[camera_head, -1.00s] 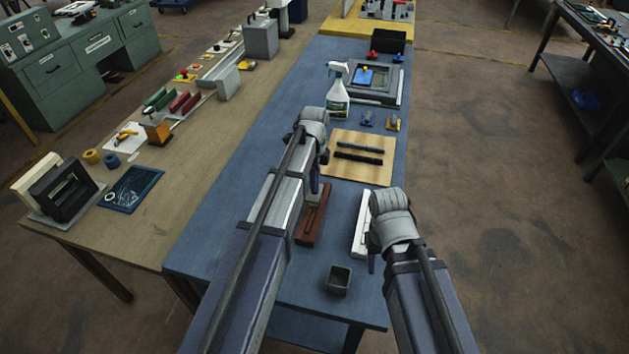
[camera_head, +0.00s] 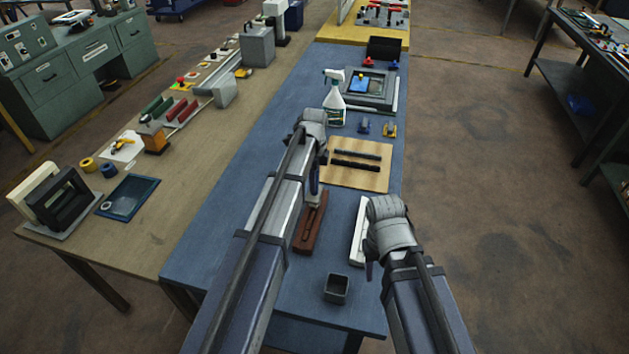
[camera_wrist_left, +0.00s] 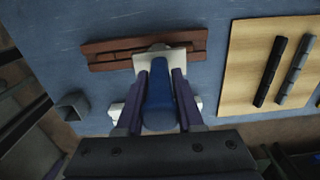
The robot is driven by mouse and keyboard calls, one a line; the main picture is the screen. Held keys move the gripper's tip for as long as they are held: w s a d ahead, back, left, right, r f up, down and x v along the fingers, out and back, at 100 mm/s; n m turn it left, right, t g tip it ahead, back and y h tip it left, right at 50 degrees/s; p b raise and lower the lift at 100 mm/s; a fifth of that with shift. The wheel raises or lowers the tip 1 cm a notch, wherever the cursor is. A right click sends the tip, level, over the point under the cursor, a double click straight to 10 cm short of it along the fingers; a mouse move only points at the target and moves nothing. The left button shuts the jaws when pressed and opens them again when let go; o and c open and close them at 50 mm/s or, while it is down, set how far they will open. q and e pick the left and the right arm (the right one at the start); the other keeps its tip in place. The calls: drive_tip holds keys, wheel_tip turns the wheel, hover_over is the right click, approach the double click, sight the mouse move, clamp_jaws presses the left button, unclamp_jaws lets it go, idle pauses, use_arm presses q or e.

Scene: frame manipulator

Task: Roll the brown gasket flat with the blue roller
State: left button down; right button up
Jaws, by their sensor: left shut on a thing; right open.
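The brown gasket (camera_head: 309,228) lies as a long red-brown strip on the blue table. It also shows in the left wrist view (camera_wrist_left: 112,56). My left gripper (camera_head: 315,178) is over the far end of the gasket, its fingers partly hidden by my arm in the head view. In the left wrist view it is shut on the blue handle of the roller (camera_wrist_left: 158,103). The roller's pale head covers part of the gasket; I cannot tell whether they touch. My right gripper (camera_head: 371,264) is open beside a white strip (camera_head: 358,236), mostly hidden by its wrist.
A small grey box (camera_head: 337,288) sits near the table's front edge. The blue table (camera_head: 235,215) is clear left of my left arm.

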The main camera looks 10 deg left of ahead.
use_arm(q)
drive_tip(key=shift+w, duration=1.5)
drive_tip(key=w, duration=0.3)
drive_tip(key=shift+w+d, duration=0.1)
drive_tip(key=shift+w, duration=0.05)
drive_tip(key=shift+r, duration=0.15)
wheel_tip(320, 180, up, 6)
drive_tip(key=p, duration=0.6)
